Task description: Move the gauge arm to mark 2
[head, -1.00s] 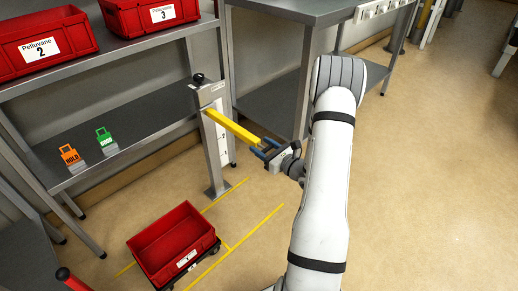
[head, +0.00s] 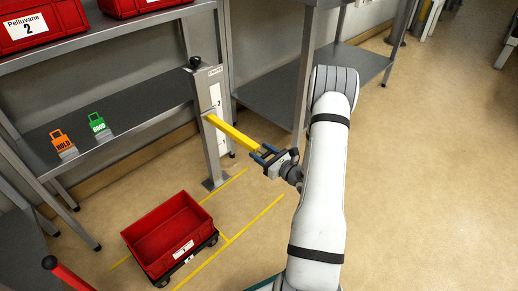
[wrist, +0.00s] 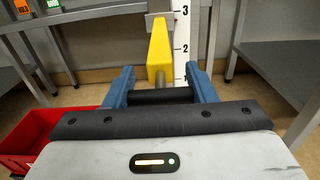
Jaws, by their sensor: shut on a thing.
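The gauge arm (head: 232,134) is a yellow bar sticking out from a grey post (head: 204,130) beside the shelf. In the wrist view, the yellow arm (wrist: 158,50) points away from me towards a white scale (wrist: 181,40) marked 3, 2 and 1 from top to bottom. The arm's far end appears between marks 3 and 2 from this angle; its exact reading is hard to tell. My gripper (head: 264,156) is shut on the outer end of the gauge arm, with a blue finger on each side in the wrist view (wrist: 161,72). The exact grip contact is partly hidden.
A red bin labelled 1 (head: 168,222) stands on a low dark carrier on the floor. A shelf (head: 125,105) at left holds red bins and orange HOLD and green GOOD tags. A grey bench (head: 285,80) stands behind. Floor at right is clear.

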